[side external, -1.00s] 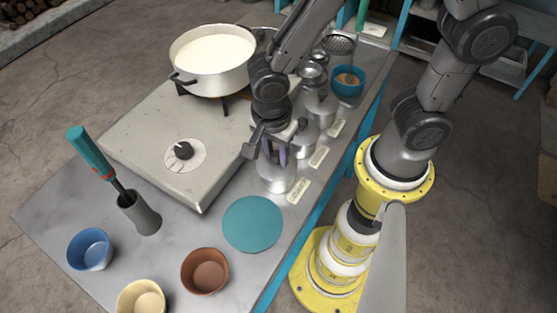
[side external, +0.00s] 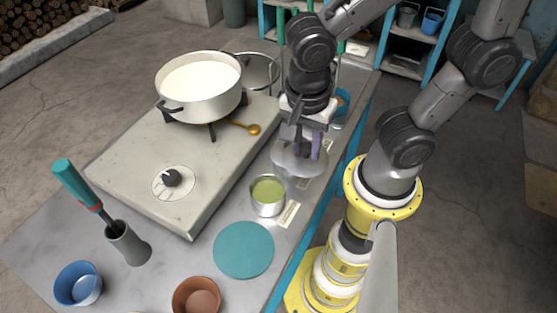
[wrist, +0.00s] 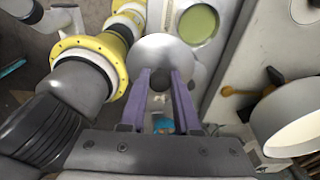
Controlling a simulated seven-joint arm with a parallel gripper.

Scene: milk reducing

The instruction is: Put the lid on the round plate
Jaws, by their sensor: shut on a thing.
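My gripper (side external: 308,146) is shut on a round metal lid (side external: 297,166) and holds it in the air above the counter, right of the stove. In the wrist view the lid (wrist: 165,52) sits at the tips of the purple fingers (wrist: 160,88). A metal canister with green contents (side external: 267,194) stands uncovered, below and left of the lid; its green contents also show in the wrist view (wrist: 199,24). The round teal plate (side external: 243,249) lies flat and empty on the counter, in front of the canister.
A white pot of milk (side external: 200,85) stands on the stove (side external: 140,145), with a golden spoon (side external: 243,127) beside it. A grey holder with a teal-handled tool (side external: 127,245), a blue bowl (side external: 78,283) and a brown bowl (side external: 197,296) stand left and front of the plate.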

